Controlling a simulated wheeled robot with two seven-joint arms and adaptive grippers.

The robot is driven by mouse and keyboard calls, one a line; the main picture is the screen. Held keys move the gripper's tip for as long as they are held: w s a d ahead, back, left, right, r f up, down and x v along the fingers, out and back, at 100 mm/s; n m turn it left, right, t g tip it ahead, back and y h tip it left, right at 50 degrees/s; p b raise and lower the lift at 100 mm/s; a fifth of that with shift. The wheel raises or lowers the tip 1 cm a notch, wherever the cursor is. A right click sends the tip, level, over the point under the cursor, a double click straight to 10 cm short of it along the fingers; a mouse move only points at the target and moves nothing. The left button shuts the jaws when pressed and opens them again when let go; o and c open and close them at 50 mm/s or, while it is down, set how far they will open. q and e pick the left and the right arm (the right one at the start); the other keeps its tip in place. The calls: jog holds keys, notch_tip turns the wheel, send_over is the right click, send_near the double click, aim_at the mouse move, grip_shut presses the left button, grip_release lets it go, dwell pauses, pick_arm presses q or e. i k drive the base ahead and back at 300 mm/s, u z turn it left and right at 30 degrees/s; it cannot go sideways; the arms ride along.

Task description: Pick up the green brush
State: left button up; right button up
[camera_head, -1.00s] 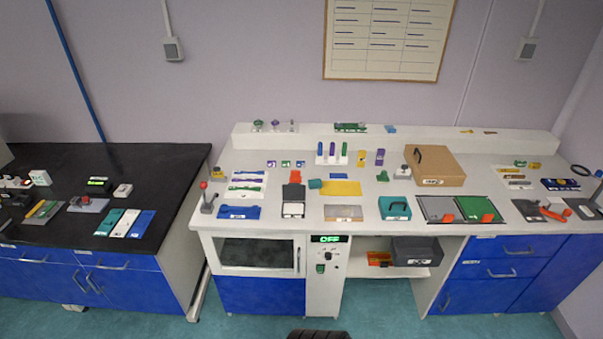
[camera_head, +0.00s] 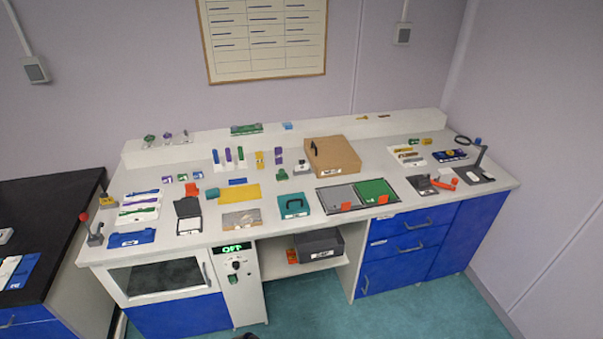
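I cannot tell for sure which thing is the green brush; the items are small at this distance. A small green item (camera_head: 282,174) stands on the white bench top, left of the cardboard-brown box. Another small green item (camera_head: 413,142) lies at the right rear of the bench beside a yellow one. A flat green piece (camera_head: 246,129) sits on the raised back shelf. Neither of my grippers shows in the head view.
The white bench (camera_head: 330,220) is crowded with a brown box (camera_head: 335,157), a teal case (camera_head: 293,206), a green mat (camera_head: 376,192) and a yellow sheet (camera_head: 239,194). A black-topped bench (camera_head: 52,220) stands at the left. Teal floor is open in front.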

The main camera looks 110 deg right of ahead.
aim_at(281, 176)
jog(key=k, duration=1.85)
jog(key=z, duration=1.2)
